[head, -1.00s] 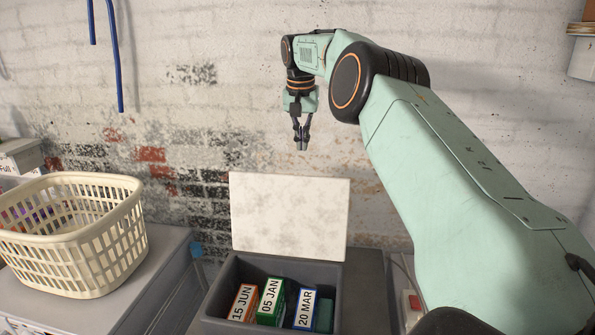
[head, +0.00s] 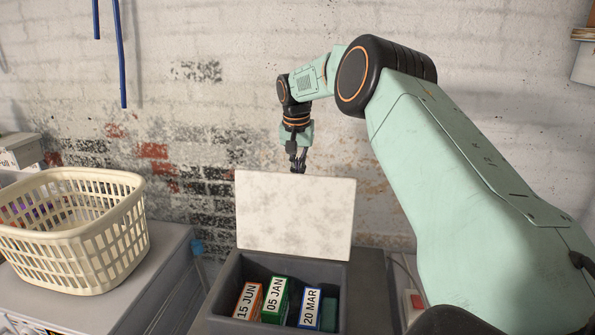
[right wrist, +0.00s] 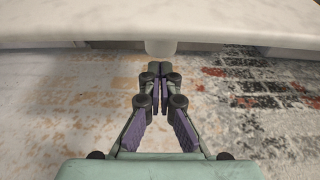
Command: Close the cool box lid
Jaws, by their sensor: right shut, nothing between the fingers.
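The cool box (head: 224,289) is dark grey and stands open in the head view. Its white lid (head: 295,215) is raised upright at the back edge. Inside are several dated cartons, among them 15 JUN (head: 248,300), 05 JAN (head: 275,299) and 20 MAR (head: 310,307). My left gripper is not in view.
A cream laundry basket (head: 75,246) stands on a grey surface (head: 150,270) at the left. The whitewashed brick wall (head: 220,120) is close behind the lid. Blue rods (head: 118,50) hang at the upper left.

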